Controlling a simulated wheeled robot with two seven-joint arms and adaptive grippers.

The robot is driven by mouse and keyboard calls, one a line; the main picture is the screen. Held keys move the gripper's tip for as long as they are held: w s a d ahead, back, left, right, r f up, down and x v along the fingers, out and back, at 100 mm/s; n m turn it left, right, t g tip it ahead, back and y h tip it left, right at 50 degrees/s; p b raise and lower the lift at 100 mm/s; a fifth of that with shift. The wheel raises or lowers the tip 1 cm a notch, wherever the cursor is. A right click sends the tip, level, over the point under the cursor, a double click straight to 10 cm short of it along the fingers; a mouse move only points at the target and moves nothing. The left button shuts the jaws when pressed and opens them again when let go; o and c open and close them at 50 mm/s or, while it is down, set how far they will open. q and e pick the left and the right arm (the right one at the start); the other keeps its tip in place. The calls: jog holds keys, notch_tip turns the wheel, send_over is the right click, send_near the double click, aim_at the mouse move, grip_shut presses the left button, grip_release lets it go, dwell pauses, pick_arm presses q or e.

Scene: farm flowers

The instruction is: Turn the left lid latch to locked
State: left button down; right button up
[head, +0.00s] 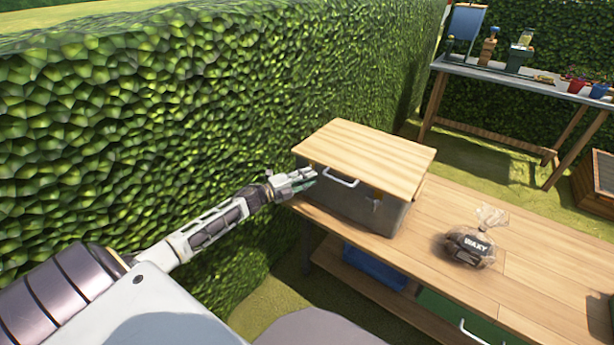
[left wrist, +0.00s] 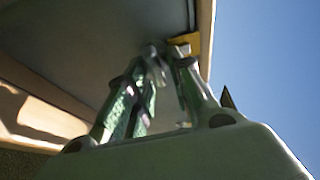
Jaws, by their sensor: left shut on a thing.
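A grey box (head: 352,207) with a flat wooden lid (head: 368,155) stands on the wooden bench, lid down. My left gripper (head: 312,178) is at the left end of the box's front, just under the lid edge. In the left wrist view its fingers (left wrist: 165,65) are shut on the left latch, a small metal piece below a brass plate (left wrist: 184,41). The fingers hide most of the latch, so its exact angle is unclear. The right latch (head: 375,204) hangs on the right part of the front. My right gripper is not in view.
A clear bag labelled WAXY (head: 469,246) lies on the bench (head: 540,262) to the right. A tall hedge (head: 200,110) runs close along the left and behind the box.

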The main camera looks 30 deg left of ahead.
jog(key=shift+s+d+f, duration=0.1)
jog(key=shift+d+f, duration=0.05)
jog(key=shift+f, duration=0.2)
pick_arm(q)
jog(key=shift+f, duration=0.1)
jog(key=c, duration=1.5)
grip_release()
jog(key=shift+o, duration=0.2)
jog(key=shift+s, duration=0.1)
jog(key=v, duration=0.7)
jog(key=shift+s+a, duration=0.1)
jog(key=shift+s, duration=0.1)
